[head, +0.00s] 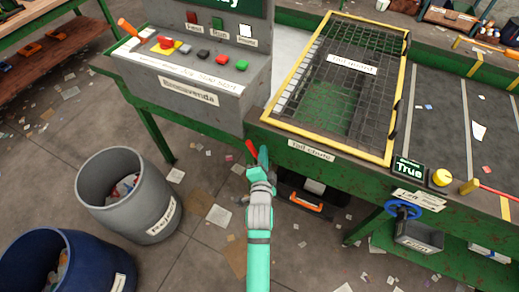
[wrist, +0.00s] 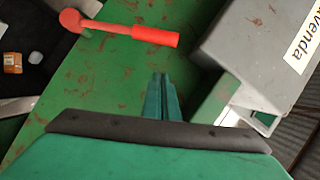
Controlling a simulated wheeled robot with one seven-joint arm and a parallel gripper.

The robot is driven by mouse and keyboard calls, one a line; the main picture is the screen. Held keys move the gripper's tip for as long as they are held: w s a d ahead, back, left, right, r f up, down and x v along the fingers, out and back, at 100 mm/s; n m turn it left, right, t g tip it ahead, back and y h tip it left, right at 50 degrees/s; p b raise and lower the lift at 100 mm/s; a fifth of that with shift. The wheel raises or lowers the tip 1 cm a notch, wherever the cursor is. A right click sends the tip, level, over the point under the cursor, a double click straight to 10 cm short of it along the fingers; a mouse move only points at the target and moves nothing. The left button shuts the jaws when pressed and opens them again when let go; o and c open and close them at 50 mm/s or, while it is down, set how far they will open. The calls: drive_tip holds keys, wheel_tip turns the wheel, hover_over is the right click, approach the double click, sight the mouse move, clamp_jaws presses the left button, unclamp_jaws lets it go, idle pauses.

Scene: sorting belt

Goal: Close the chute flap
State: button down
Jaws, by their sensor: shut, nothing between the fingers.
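The chute is marked by a "Tail chute" label (head: 311,152) on the green front of the belt frame. A red lever (head: 252,151) stands at the frame's left corner, below the control box. In the wrist view the red lever (wrist: 150,34) lies across the green panel, with a round pivot end at left and a thicker grip at right. My gripper (head: 263,153) is beside the lever, just right of it. In the wrist view my gripper's fingers (wrist: 160,80) are shut and empty, below the lever's grip and apart from it. I cannot make out the flap itself or its position.
A grey control box (head: 205,105) with buttons is above left. A yellow-framed mesh guard (head: 335,80) covers the belt end. A grey bin (head: 125,195) and a blue bin (head: 60,265) stand left. Paper litters the floor.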

drive_tip(key=v, duration=0.7)
drive_tip(key=shift+s, duration=0.4)
drive_tip(key=shift+d+r, duration=0.1)
drive_tip(key=shift+r, duration=0.05)
drive_tip(key=s+d+n, duration=0.1)
drive_tip(key=s+n, duration=0.5)
drive_tip(key=s, duration=1)
drive_tip(key=s+d+r+n, duration=0.1)
drive_tip(key=s+n, duration=0.5)
drive_tip(key=s, duration=1)
drive_tip(key=shift+s+d+r+h, duration=0.3)
drive_tip(key=shift+d, duration=0.1)
